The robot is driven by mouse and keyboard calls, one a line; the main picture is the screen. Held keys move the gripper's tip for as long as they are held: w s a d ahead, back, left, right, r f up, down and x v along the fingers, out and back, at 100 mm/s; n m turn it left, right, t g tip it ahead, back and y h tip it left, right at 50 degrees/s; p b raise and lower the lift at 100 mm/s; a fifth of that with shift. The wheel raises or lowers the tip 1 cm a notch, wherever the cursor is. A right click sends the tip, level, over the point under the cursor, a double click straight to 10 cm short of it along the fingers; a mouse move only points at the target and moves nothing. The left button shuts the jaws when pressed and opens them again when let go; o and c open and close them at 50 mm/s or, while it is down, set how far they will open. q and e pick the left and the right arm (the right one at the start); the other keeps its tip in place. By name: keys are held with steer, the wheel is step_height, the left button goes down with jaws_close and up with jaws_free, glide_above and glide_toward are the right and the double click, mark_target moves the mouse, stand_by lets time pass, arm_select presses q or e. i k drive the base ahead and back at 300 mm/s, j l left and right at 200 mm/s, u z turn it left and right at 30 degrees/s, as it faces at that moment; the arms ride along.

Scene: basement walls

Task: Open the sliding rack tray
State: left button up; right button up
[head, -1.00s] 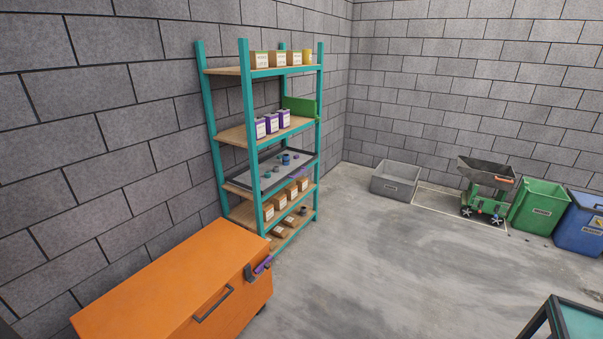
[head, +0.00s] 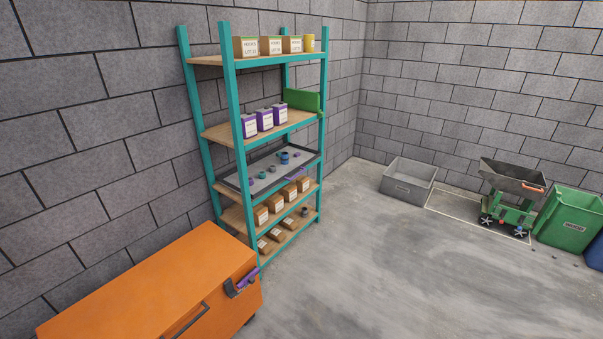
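A teal rack (head: 230,110) with wooden shelves stands against the left block wall. Its sliding tray (head: 237,180) is a grey, dark-rimmed tray at middle height, below the shelf of purple-and-white boxes. Neither of my grippers is in the head view.
An orange chest (head: 150,285) stands in front of the rack's near end. A grey bin (head: 408,190), a green cart (head: 512,212), a green bin (head: 568,225) and a blue bin (head: 595,252) stand along the back. The floor (head: 390,270) right of the rack is clear.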

mark_target(231, 180)
steer(key=i+l, duration=0.7)
steer(key=i+l+u, duration=0.15)
steer(key=i+l, duration=1.2)
steer(key=l, duration=0.3)
steer(key=j+u, duration=0.05)
